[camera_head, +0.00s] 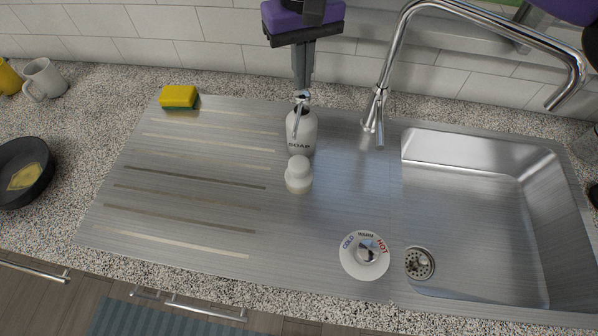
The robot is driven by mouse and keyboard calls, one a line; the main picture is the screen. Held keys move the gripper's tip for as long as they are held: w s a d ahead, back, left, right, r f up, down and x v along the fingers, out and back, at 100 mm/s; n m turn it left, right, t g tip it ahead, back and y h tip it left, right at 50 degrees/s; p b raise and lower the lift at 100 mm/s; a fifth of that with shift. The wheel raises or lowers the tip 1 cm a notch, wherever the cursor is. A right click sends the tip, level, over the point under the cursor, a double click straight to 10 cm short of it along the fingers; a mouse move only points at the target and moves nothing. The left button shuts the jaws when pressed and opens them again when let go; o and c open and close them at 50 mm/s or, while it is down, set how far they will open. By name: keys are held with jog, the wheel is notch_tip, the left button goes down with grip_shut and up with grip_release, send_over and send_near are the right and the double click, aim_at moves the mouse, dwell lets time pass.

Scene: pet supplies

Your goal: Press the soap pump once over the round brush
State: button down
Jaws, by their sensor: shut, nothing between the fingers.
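The white soap bottle (304,135) stands upright on the steel drainboard, with "SOAP" written on its front. Its metal pump (297,118) has a spout pointing toward the front. The round brush (299,174), white with a rounded knob, stands just in front of the bottle, below the spout. My gripper (302,88) is shut and empty and points down right above the pump head. Its tips are at or very near the pump top; I cannot tell whether they touch. No soap is visible on the brush.
A yellow-green sponge (179,96) lies at the drainboard's back left. The chrome faucet (378,100) rises to the right, by the sink basin (480,210). A round tap control (364,255) is in front. A mug (43,79) and dark pan (24,172) stand left.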

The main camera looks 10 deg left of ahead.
aim_at(302, 94)
jog(key=shift+f, duration=0.2)
dwell(0.5)
jog(key=shift+f+b, duration=0.7)
jog(key=shift+f, duration=0.7)
jog(key=shift+r, duration=0.1)
jog(key=shift+r+p, duration=1)
jog(key=shift+r, duration=0.45)
notch_tip(302, 94, up, 6)
jog(key=p, duration=0.4)
